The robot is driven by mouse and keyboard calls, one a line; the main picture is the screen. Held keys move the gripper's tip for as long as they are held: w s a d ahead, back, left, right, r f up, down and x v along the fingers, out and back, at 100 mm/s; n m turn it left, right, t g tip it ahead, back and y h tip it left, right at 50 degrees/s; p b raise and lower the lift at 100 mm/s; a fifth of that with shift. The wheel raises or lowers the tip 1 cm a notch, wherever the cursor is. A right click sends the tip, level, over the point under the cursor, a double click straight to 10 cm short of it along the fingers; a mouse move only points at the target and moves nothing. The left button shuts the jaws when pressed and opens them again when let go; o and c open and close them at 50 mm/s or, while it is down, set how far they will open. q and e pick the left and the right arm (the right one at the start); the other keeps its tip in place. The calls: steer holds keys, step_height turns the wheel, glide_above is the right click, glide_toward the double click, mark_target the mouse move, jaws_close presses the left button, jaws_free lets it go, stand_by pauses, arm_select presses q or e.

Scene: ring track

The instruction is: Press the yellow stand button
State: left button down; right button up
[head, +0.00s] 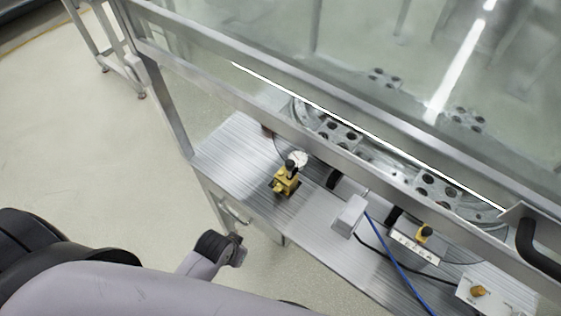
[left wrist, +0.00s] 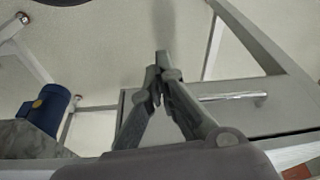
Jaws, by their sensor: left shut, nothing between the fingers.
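A yellow stand (head: 283,184) with a black button top (head: 291,165) stands upright on the ribbed metal bench top, left of centre in the head view. The stand is not visible in the left wrist view. My right gripper is not in view.
The metal bench (head: 232,153) has a framed glass guard (head: 330,85) behind the stand, with a ring track (head: 385,165) inside. A white block (head: 350,214), blue cable (head: 395,262) and control box (head: 478,294) lie to the right. A drawer handle (left wrist: 232,96) shows in the wrist view.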

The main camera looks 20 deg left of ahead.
arm_select(q)
steer(key=w+d+r+t+p, duration=0.15)
steer(key=w+r+p, duration=0.25)
steer(key=r, duration=1)
step_height(320, 180, up, 10)
steer(key=n+t+h+p, duration=0.2)
steer(key=n+t+h, duration=0.1)
steer(key=h, duration=0.2)
glide_above(280, 172)
steer(key=shift+w+a, duration=0.25)
steer(key=shift+a, duration=0.1)
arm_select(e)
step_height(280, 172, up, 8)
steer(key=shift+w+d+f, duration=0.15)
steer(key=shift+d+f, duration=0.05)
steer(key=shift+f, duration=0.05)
arm_select(q)
steer(key=shift+f, duration=0.1)
step_height(280, 172, down, 7)
steer(key=b, duration=0.7)
steer(key=shift+r, duration=0.2)
steer(key=shift+f+b, duration=0.6)
steer(key=shift+f, duration=0.45)
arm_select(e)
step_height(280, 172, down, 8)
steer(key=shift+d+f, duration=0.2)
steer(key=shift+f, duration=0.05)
